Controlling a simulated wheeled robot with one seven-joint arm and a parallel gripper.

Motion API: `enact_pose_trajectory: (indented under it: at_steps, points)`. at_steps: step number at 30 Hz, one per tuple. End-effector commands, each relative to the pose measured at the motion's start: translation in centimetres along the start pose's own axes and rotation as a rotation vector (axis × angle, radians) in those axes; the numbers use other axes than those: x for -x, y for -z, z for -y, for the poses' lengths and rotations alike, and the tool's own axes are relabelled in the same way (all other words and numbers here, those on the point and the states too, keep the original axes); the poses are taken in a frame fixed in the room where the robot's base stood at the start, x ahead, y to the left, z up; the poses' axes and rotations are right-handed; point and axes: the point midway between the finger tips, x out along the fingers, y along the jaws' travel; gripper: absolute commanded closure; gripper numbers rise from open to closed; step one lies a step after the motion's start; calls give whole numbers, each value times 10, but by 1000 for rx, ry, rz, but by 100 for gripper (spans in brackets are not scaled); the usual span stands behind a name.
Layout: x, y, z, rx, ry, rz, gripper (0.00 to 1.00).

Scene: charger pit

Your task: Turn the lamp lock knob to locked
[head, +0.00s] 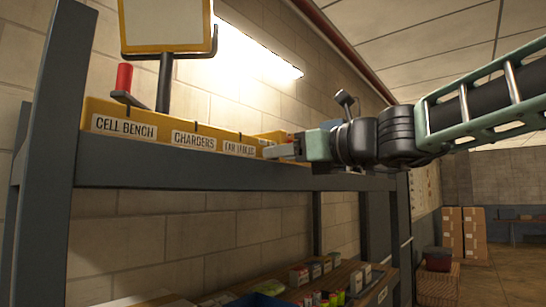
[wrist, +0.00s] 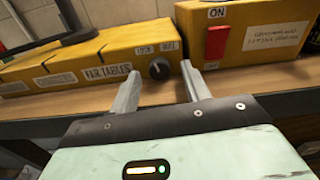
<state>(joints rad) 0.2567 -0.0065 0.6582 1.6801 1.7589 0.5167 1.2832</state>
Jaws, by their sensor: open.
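A dark round knob (wrist: 159,68) sits on the front of a long yellow box (wrist: 98,62), at its right end in the wrist view. Two small labels are above the knob, too blurred to read surely. My gripper (wrist: 160,74) is open, with one finger to each side of the knob in the picture. The fingers hold nothing, and I cannot tell how far the tips are from the box. In the head view my gripper (head: 275,152) is at the right end of the yellow box (head: 207,134) and hides the knob. The knob's pointer direction is unclear.
A second yellow box with a red switch (wrist: 217,42) marked ON stands close to the right. Both boxes rest on a shelf (head: 225,176). A red-handled lever (head: 123,78) and a yellow-framed panel (head: 166,26) stand at the left. A lower shelf holds several small boxes.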

Motion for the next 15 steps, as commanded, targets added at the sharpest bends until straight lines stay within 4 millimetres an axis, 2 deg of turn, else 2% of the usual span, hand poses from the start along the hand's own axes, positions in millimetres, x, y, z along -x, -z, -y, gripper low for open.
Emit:
enact_pose_trajectory:
  at_steps: [11, 15]
  points:
    - [1, 0, -2, 0, 0, 0, 53]
    - [1, 0, -2, 0, 0, 0, 92]
